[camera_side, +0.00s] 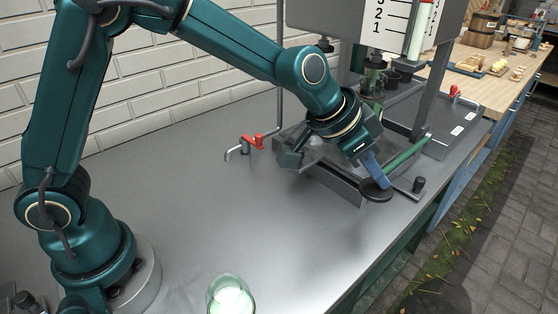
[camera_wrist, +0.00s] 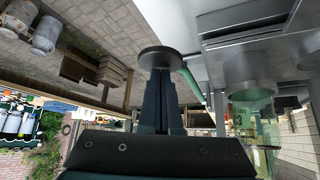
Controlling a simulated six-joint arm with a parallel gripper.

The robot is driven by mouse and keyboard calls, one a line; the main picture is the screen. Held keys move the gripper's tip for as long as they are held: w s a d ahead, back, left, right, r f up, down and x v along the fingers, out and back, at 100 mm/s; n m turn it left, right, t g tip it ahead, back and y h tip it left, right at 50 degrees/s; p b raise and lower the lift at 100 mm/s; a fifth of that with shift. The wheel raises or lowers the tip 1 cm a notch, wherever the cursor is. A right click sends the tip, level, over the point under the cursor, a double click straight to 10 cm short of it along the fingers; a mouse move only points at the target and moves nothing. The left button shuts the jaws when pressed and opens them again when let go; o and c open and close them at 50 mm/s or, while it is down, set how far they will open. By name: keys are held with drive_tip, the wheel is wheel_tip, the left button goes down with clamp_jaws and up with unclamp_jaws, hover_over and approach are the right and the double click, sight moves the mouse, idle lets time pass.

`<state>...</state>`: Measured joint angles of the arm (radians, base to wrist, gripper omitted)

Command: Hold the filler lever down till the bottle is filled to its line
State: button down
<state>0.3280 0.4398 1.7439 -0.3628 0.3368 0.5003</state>
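The filler lever has a green rod (camera_side: 408,154) ending in a flat black round pad (camera_side: 377,191) at the bench's front edge. In the wrist view the rod (camera_wrist: 192,84) runs to the same pad (camera_wrist: 160,57). My gripper (camera_side: 372,174) points down at the pad, its blue fingers close together. In the wrist view the fingertips (camera_wrist: 161,74) meet the pad's face, and the pad is wider than the fingers, not between them. A clear bottle-like cylinder (camera_wrist: 249,76) stands beside the lever in the wrist view; its liquid level and line cannot be made out. My wrist hides much of the filling place in the side view.
A grey tank with a numbered scale (camera_side: 389,22) hangs above on posts. The bench's middle is clear.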

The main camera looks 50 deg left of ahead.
sight(370, 189)
drive_tip(key=shift+s+f, duration=0.1)
drive_tip(key=shift+f, duration=0.85)
drive_tip(key=shift+s+d+f, duration=0.1)
drive_tip(key=shift+f, duration=0.85)
drive_tip(key=shift+f+g, duration=0.5)
drive_tip(key=shift+f, duration=0.15)
idle(5.5)
